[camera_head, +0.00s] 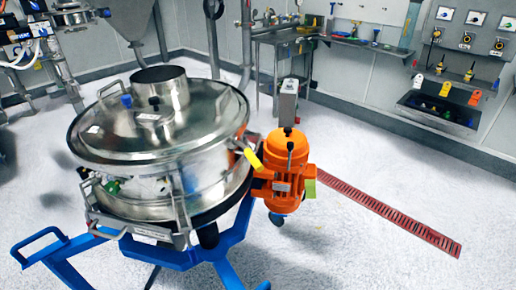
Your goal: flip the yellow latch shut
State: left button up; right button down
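The yellow latch (253,159) is on the right side of the steel sifter (160,140), near the lid's edge and next to the orange motor. Its yellow grip slants down to the right at the end of a thin metal bar and sticks out from the sifter's wall. Whether its hook touches the lid rim is too small to tell. The round lid (205,112) sits on the sifter body, with a short wide spout (160,84) on top. Neither of my grippers is in view, and nothing touches the latch.
The orange motor (286,172) stands right of the latch, close to it. A blue frame (180,257) carries the sifter. A red floor grate (385,210) runs across open white floor at right. A steel bench (285,35) and wall tools are behind.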

aim_at(255, 162)
jog(key=k+l+u, duration=0.1)
jog(key=l+u, duration=0.35)
jog(key=l, duration=1.7)
